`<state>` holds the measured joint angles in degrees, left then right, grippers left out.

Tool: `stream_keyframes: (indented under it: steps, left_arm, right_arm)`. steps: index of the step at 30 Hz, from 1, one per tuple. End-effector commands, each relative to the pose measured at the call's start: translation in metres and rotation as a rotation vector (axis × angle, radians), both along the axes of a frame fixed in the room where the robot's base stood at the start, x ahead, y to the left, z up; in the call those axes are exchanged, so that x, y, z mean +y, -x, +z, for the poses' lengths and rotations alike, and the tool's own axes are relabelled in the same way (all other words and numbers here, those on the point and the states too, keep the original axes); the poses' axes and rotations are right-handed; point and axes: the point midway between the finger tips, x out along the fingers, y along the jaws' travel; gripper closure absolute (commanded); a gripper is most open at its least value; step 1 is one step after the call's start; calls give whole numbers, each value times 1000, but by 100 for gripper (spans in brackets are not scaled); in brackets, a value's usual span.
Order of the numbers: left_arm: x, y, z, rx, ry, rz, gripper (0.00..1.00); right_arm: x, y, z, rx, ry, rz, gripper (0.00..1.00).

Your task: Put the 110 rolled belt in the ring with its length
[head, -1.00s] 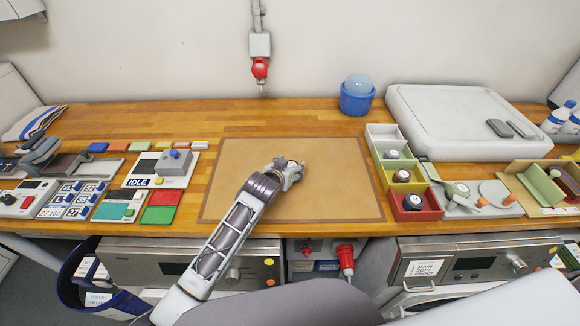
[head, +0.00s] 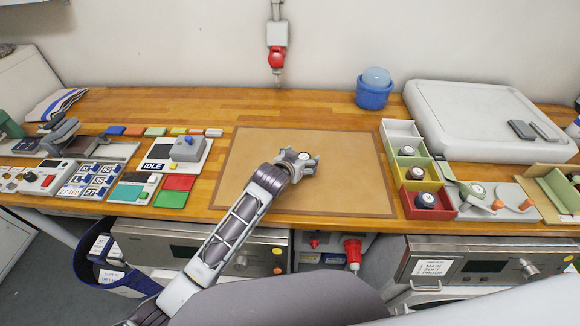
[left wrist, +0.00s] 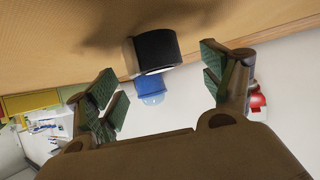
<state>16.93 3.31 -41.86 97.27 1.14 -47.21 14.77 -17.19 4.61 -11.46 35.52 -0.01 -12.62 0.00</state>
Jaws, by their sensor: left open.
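A dark rolled belt with a pale top (head: 304,156) stands on the brown mat (head: 340,195). Its number is too small to read. My left gripper (head: 303,163) is open over the mat, with its fingers at this roll. In the left wrist view the black roll (left wrist: 156,48) shows ahead of the gap between the spread green-padded fingers (left wrist: 160,75), and nothing is clamped. More rolls lie in the green bin (head: 421,141), yellow bin (head: 432,163) and red bin (head: 440,213) at right. I cannot make out which ring carries 110. My right gripper is out of view.
A white bin (head: 400,128) behind the coloured ones looks empty. A blue tub (head: 373,97) stands at the back. A large white slab (head: 460,100) fills the back right. Panels with buttons and numbered tiles (head: 92,180) stand at left. The mat around the gripper is clear.

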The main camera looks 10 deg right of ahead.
Motion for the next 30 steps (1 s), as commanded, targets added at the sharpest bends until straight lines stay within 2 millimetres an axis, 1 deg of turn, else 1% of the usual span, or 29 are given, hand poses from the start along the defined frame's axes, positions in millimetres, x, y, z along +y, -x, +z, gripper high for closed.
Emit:
stream_keyframes:
  steps: [30]
  left_arm:
    - [45, 68, 44, 0, 0, 0, 19]
  right_arm:
    - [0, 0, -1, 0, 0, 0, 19]
